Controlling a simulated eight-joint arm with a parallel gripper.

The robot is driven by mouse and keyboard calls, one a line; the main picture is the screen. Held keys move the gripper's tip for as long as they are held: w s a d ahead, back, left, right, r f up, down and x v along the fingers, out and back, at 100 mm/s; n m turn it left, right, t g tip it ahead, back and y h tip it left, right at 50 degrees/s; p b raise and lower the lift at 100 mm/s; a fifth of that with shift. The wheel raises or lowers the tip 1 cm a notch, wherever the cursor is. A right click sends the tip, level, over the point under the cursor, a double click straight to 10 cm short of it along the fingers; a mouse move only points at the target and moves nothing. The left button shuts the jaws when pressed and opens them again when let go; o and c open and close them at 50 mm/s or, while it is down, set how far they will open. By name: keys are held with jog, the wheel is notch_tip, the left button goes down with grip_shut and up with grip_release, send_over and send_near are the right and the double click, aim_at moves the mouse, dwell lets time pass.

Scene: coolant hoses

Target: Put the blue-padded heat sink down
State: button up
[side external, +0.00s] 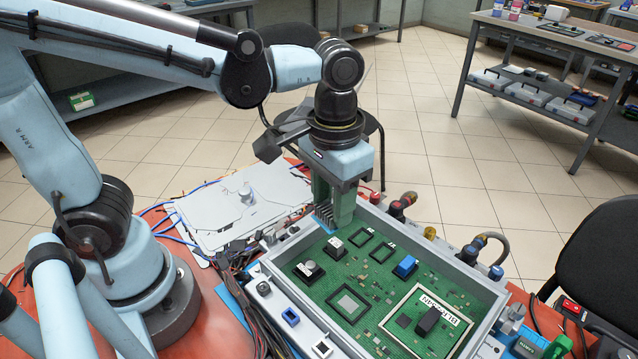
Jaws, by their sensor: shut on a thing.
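My gripper (334,218) points down at the back left edge of the open grey case (483,318), with its green fingers shut on a small grey, finned-looking piece (324,213). The green circuit board (378,290) fills the case.
Empty dark square outlines (372,250) lie near the board's back. Coloured hose fittings (402,204) line the case's back right side. A grey plate (243,205) and loose blue and red cables lie left of the case. Its walls stand above the board.

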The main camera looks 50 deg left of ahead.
jog(key=s+d+n, duration=0.1)
jog(key=s+d, duration=1.1)
jog(key=s, duration=0.1)
send_over(351, 302)
notch_tip(351, 302, down, 6)
jog(key=shift+f, duration=2.2)
jog(key=shift+f, duration=0.15)
jog(key=shift+f, duration=0.15)
jog(key=o, duration=1)
jog(key=shift+o, duration=0.2)
